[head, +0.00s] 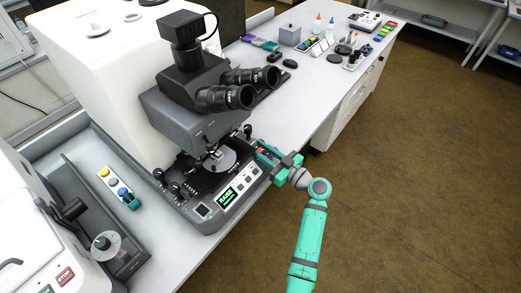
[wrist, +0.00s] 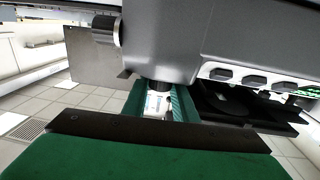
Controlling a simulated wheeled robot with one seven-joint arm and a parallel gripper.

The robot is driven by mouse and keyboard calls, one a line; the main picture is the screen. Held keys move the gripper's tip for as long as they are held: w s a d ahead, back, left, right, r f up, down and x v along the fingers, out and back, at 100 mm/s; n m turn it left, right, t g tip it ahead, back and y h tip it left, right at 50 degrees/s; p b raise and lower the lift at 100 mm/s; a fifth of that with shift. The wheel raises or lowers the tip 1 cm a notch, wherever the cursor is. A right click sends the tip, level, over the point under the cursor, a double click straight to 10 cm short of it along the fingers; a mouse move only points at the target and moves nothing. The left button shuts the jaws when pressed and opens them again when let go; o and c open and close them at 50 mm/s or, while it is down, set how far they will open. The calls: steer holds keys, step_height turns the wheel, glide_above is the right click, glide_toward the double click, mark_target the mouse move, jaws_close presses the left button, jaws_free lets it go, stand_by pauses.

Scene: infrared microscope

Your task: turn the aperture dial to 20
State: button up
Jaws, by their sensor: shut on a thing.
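The infrared microscope (head: 195,120) stands on the bench, with a green-lit display (head: 228,196) on its front base. My gripper (head: 264,153) is at the right side of the microscope, beside the stage. In the wrist view, my green fingers (wrist: 158,103) are closed around a small white part with bluish markings, which appears to be the aperture dial (wrist: 157,104). It sits below a dark round fitting under the grey microscope body (wrist: 215,40). The fingers hide its sides, and its markings are too small to read.
A large white housing (head: 105,75) stands behind the microscope. A strip of coloured knobs (head: 117,187) and a machine with a stop button (head: 65,276) are at the left. Bottles, boxes and small tools lie farther along the bench. The floor at right (head: 420,180) is clear.

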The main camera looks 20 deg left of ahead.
steer(key=n+g, duration=0.2)
steer(key=g, duration=0.1)
steer(key=n+g+y, duration=0.1)
steer(key=n+g, duration=0.1)
steer(key=g, duration=0.1)
steer(key=shift+a+y, duration=0.1)
steer(key=shift+y, duration=0.2)
steer(key=shift+f+n+g, duration=0.1)
steer(key=shift+n+g, duration=0.7)
steer(key=shift+g, duration=0.5)
steer(key=shift+f+g, duration=0.1)
steer(key=shift+g, duration=0.2)
steer(key=o, duration=1)
steer(key=shift+o, duration=0.2)
steer(key=w+d, duration=0.1)
steer(key=d, duration=0.9)
steer(key=shift+d, duration=0.4)
